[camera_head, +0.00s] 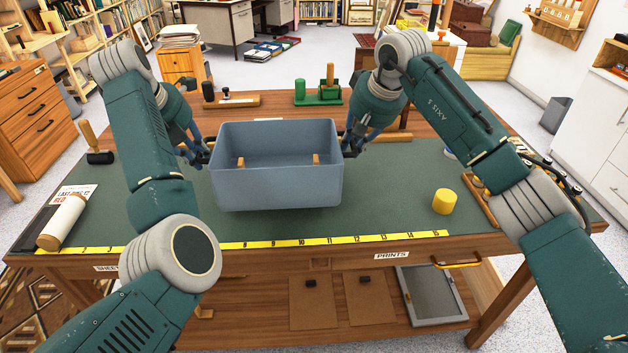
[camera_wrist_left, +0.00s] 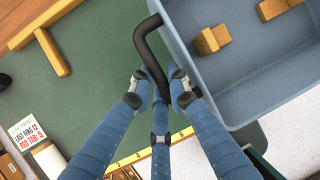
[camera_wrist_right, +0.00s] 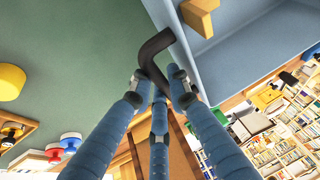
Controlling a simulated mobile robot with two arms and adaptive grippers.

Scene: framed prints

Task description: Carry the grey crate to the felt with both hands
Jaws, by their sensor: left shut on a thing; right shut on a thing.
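The grey crate (camera_head: 275,185) is upright and roughly level in front of me, over the green felt (camera_head: 385,210) on the table. It seems held above the felt, but its underside is hidden. Small wooden blocks (camera_head: 241,162) lie inside it. My left gripper (camera_head: 203,152) is shut on the crate's black left handle, which shows in the left wrist view (camera_wrist_left: 150,50). My right gripper (camera_head: 349,147) is shut on the black right handle, seen in the right wrist view (camera_wrist_right: 152,50). The crate also shows in both wrist views (camera_wrist_left: 235,75).
A yellow cylinder (camera_head: 444,201) stands on the felt at right. A yellow ruler strip (camera_head: 290,243) runs along the front edge. A rolled tube (camera_head: 62,222) and a mallet (camera_head: 95,145) lie at left. A green stand (camera_head: 318,93) is at the back.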

